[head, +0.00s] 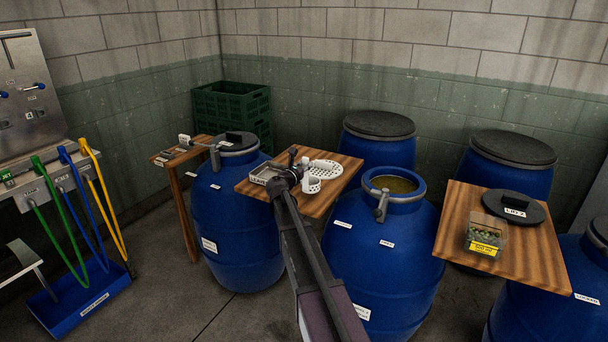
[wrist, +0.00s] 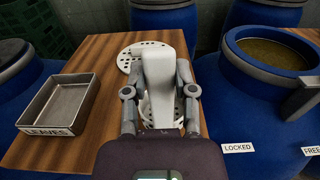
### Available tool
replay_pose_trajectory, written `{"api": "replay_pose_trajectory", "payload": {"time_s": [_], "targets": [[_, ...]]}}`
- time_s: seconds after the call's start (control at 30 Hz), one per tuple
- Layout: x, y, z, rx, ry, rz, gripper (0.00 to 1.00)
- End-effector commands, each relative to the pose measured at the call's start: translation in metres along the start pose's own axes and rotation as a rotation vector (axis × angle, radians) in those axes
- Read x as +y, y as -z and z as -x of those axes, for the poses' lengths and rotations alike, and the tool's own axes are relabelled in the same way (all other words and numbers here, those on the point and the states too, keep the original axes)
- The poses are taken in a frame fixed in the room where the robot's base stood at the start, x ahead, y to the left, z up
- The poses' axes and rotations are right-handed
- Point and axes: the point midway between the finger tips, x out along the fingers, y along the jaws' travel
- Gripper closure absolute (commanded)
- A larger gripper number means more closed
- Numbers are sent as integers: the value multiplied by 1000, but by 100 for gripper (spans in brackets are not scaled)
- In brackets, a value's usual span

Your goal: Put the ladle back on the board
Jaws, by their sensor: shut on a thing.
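My gripper (head: 293,172) is over the middle wooden board (head: 328,203), shut on the white ladle. In the wrist view the fingers (wrist: 160,100) close on both sides of the ladle's pale upright handle (wrist: 158,75). Its perforated white cup (wrist: 161,112) shows below and between the fingers, and the cup also shows just right of the gripper in the head view (head: 313,185). The ladle is above or on the board; I cannot tell whether it touches. A flat white perforated disc (head: 326,168) lies on the board behind it, partly hidden by the ladle in the wrist view.
A metal tray labelled LEAVES (wrist: 58,101) sits at the board's left. An open blue barrel (head: 384,235) with cloudy liquid stands to the right, a lidded one (head: 232,220) to the left. Another board (head: 455,225) at right holds a black lid and a container of green items.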

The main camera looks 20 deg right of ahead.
Motion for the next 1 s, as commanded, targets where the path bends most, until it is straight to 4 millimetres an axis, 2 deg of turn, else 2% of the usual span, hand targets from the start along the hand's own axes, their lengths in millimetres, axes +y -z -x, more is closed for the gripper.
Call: {"api": "replay_pose_trajectory", "payload": {"time_s": [0.5, 1.0], "targets": [[0, 33, 0, 0, 0, 0, 100], [0, 36, 0, 0, 0, 0, 100]]}}
